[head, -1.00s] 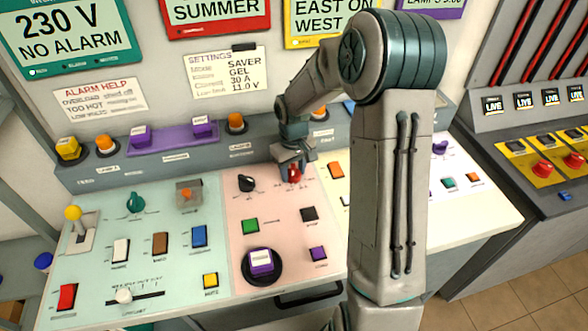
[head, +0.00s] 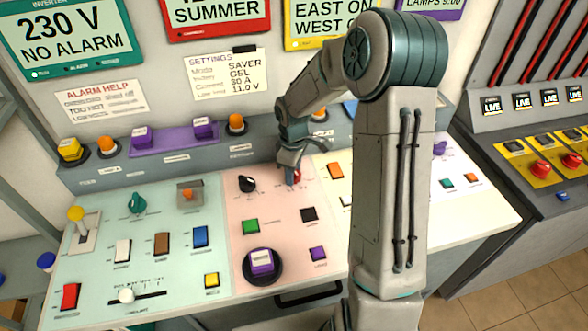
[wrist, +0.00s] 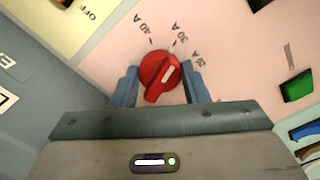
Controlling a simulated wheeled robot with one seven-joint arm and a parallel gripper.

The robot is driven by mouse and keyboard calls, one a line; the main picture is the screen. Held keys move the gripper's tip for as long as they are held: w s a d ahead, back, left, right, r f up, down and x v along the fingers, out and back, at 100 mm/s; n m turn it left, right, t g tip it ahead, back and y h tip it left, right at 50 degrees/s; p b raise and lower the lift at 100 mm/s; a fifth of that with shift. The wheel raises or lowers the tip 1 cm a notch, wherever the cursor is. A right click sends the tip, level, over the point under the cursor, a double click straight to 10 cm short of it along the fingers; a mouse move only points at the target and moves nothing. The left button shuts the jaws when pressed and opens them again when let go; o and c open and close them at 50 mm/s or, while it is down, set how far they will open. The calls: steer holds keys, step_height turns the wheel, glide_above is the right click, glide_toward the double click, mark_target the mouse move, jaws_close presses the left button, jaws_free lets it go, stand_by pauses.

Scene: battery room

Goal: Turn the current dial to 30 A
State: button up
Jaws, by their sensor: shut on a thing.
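The red current dial (head: 297,177) is on the pink panel in the head view, partly hidden by my gripper (head: 291,172). In the wrist view the dial (wrist: 157,78) sits between the two blue fingers of my gripper (wrist: 159,86), which is shut on it. Printed marks around the dial include 40 A, 30 A (wrist: 183,31) and a lower value at right that is hard to read. The dial's raised ridge, with a white line, points up and slightly right, roughly toward the 30 A mark.
A black knob (head: 247,184) stands left of the dial. A green switch (head: 251,226) and a dark switch (head: 309,214) lie in front of it. A settings card (head: 226,76) on the wall reads 30 A for current. My arm hides part of the panel at right.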

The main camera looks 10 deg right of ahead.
stand_by(0.4)
steer(key=o, duration=1)
step_height(320, 180, up, 14)
steer(key=shift+b, duration=0.55)
steer(key=s+r+m+t, duration=0.1)
steer(key=s+m, duration=0.2)
steer(key=s, duration=0.5)
steer(key=s+r+m+t, duration=0.1)
steer(key=s+m, duration=0.3)
steer(key=s, duration=0.3)
steer(key=s+r+m+t, duration=0.1)
steer(key=s+m, duration=0.3)
steer(key=s, duration=0.4)
steer(key=shift+s+d+r, duration=0.1)
steer(key=shift+s+r, duration=0.05)
steer(key=shift+s, duration=0.2)
